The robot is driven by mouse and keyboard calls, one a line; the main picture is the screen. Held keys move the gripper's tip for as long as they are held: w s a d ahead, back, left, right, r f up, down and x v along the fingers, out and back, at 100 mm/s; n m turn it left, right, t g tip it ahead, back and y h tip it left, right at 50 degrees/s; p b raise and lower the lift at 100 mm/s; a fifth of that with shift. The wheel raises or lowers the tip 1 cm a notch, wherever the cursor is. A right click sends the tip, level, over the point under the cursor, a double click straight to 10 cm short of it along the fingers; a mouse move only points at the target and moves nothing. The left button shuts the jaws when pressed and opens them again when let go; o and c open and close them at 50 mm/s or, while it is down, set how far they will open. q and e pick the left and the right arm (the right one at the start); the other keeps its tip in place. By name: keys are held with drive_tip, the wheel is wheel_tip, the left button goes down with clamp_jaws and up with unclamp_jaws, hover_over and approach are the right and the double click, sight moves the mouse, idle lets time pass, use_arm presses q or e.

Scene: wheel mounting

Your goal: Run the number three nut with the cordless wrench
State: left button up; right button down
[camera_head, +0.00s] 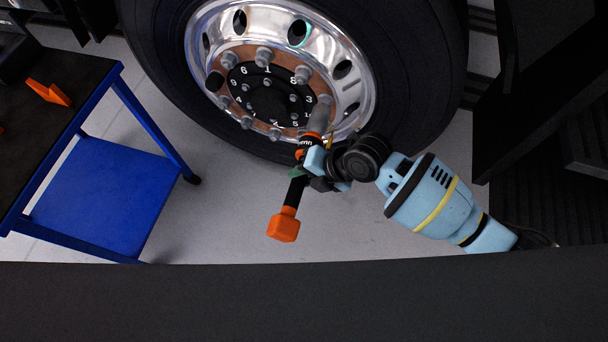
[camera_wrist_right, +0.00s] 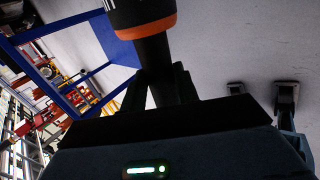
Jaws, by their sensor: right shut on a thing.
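The cordless wrench (camera_head: 291,202) has a dark body, orange bands and an orange battery end. My right gripper (camera_head: 318,168) is shut on its handle and holds it in front of the wheel (camera_head: 405,70). Its grey nose (camera_head: 320,115) points up at the hub rim beside the number 3 mark (camera_head: 309,99). The nose covers the number three nut, so I cannot tell whether the socket is seated on it. In the right wrist view the wrench's dark grip and orange band (camera_wrist_right: 146,30) rise from between my fingers (camera_wrist_right: 160,88). My left gripper is not in view.
Several other nuts, such as one by the 1 mark (camera_head: 264,56), ring the hub. A blue cart (camera_head: 118,200) with a dark top and an orange item (camera_head: 48,92) stands at the left. A dark structure (camera_head: 550,90) stands at the right. Grey floor between is clear.

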drive_tip(key=shift+w+d+r+b, duration=0.15)
drive_tip(key=shift+w+b, duration=0.25)
drive_tip(key=shift+w, duration=0.25)
drive_tip(key=shift+w+d+b, duration=0.15)
drive_tip(key=shift+w+b, duration=0.2)
drive_tip(key=shift+w, duration=0.25)
drive_tip(key=shift+w+d, duration=0.1)
drive_tip(key=shift+w, duration=0.15)
drive_tip(key=c, duration=1.7)
unclamp_jaws()
clamp_jaws()
drive_tip(key=shift+w+b, duration=0.1)
drive_tip(key=shift+b, duration=0.2)
